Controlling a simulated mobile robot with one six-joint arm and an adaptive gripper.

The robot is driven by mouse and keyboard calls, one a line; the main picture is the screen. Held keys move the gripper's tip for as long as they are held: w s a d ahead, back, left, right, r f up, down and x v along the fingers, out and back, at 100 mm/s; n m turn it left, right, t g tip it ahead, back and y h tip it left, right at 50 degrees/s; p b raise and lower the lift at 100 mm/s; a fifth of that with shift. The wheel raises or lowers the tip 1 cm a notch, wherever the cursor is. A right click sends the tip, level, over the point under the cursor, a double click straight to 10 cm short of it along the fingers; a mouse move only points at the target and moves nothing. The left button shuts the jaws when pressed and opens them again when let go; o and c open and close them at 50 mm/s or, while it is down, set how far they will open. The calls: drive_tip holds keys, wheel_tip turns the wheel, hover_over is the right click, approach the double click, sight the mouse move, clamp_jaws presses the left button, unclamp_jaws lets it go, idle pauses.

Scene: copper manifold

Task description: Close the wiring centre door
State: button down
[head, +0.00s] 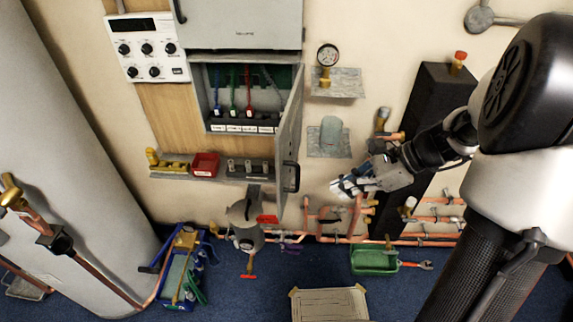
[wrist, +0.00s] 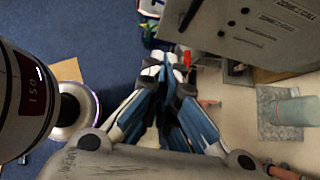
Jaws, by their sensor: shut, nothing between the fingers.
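The wiring centre (head: 245,100) is a grey wall box in the head view, with coloured wires and a row of white-labelled terminals inside. Its grey door (head: 289,150) is hinged on the right and stands open, swung out from the wall. A dark handle (head: 291,176) sits low on the door. In the wrist view, a grey panel with printed text, apparently the door (wrist: 250,35), fills the upper right. My gripper (head: 338,187) is shut and empty, to the right of the door and apart from it in the head view. Its blue fingers (wrist: 168,65) point towards the panel's lower left corner.
A shelf under the box holds a red bin (head: 205,164) and fittings. A grey cylinder on a bracket (head: 331,131) and a gauge (head: 327,56) are right of the door. Copper pipes run below. A green tray (head: 374,260) and blue tool tote (head: 182,268) stand on the floor.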

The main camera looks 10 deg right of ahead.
drive_tip(key=b+x, duration=0.1)
drive_tip(key=x, duration=0.3)
drive_tip(key=a+r+b+x, duration=0.1)
drive_tip(key=b+x, duration=0.1)
drive_tip(key=x, duration=0.2)
drive_tip(key=w+r+b+x, duration=0.1)
drive_tip(key=x, duration=0.4)
drive_tip(key=shift+a+b, duration=0.25)
drive_tip(key=shift+b, duration=0.05)
drive_tip(key=shift+a, duration=0.15)
